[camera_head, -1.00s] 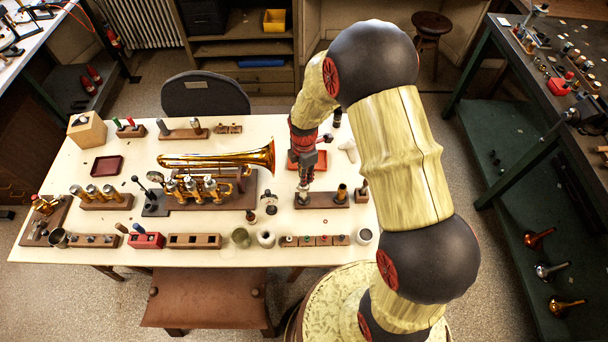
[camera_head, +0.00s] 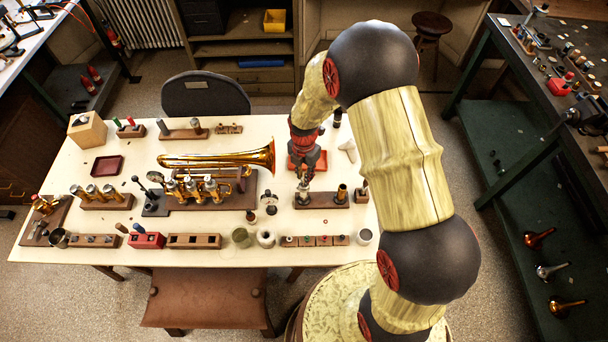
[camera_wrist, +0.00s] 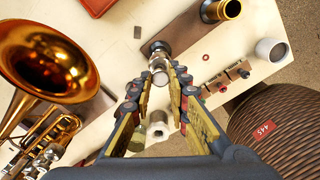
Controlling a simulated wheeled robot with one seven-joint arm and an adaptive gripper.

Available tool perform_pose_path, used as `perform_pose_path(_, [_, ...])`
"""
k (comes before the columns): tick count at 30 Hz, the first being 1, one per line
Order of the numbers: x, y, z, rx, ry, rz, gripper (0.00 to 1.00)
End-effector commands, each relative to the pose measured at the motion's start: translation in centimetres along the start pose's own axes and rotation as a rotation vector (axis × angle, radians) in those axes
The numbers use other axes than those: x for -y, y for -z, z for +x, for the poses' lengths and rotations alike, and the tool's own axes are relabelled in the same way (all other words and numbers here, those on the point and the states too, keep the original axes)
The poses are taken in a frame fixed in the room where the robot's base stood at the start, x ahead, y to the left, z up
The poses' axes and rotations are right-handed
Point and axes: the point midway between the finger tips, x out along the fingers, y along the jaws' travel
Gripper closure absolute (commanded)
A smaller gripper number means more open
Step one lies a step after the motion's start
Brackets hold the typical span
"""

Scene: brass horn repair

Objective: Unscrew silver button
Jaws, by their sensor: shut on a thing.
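My gripper (camera_head: 304,176) points down over the left end of a wooden stand (camera_head: 322,201). It is shut on the silver button, a small bright metal piece that shows between the fingertips in the wrist view (camera_wrist: 158,65). The button sits at the top of a metal post, upright on the stand. In the wrist view my gripper (camera_wrist: 157,80) has one finger on each side of the button. The fingers partly hide the post below in the head view.
A brass tube (camera_head: 341,194) stands at the right part of the same stand. The brass horn (camera_head: 220,158) lies on its holder to the left. A dial gauge (camera_head: 269,199) and small jars (camera_head: 242,237) stand nearby. A white cup (camera_head: 365,236) is at the front right.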

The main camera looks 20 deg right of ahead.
Motion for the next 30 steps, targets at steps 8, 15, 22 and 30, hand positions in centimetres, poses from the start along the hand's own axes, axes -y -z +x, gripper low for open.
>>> perform_pose_path(8, [-0.03, -0.02, -0.03, 0.0, -0.001, -0.101, 1.0])
perform_pose_path(15, [-0.04, 0.0, -0.05, 0.001, 0.0, -0.382, 1.0])
perform_pose_path(22, [-0.04, 0.0, -0.05, 0.001, 0.0, -0.451, 1.0])
perform_pose_path(30, [-0.04, 0.0, -0.05, 0.0, 0.0, -0.448, 0.75])
